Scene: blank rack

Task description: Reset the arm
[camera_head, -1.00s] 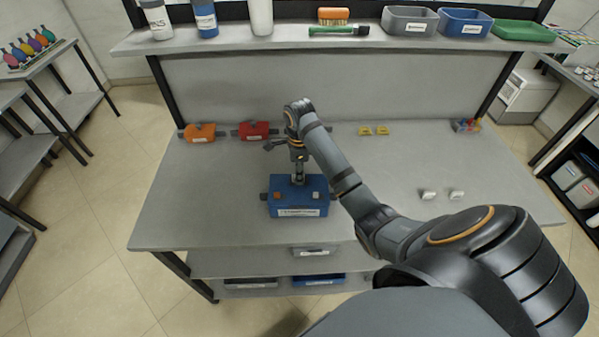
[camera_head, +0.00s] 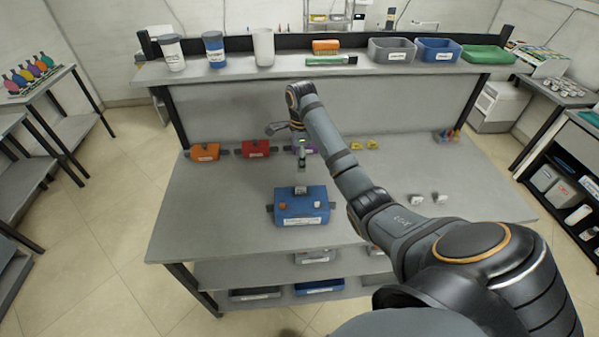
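My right arm reaches in from the right over the table. My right gripper (camera_head: 302,162) points down above the blue box (camera_head: 302,219), with a gap between them. It looks narrow and small, and I cannot tell whether its fingers are open or shut. The blue box stands on the table's front middle, with a white label and small orange and white pieces on top. A small grey piece stands up at the middle of its top. My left gripper is not in view.
An orange box (camera_head: 205,152), a red box (camera_head: 252,149) and a partly hidden purple box line the table's back. Yellow pieces (camera_head: 371,144) and white pieces (camera_head: 439,199) lie to the right. A shelf (camera_head: 330,67) with cups and bins runs behind. The table's left front is clear.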

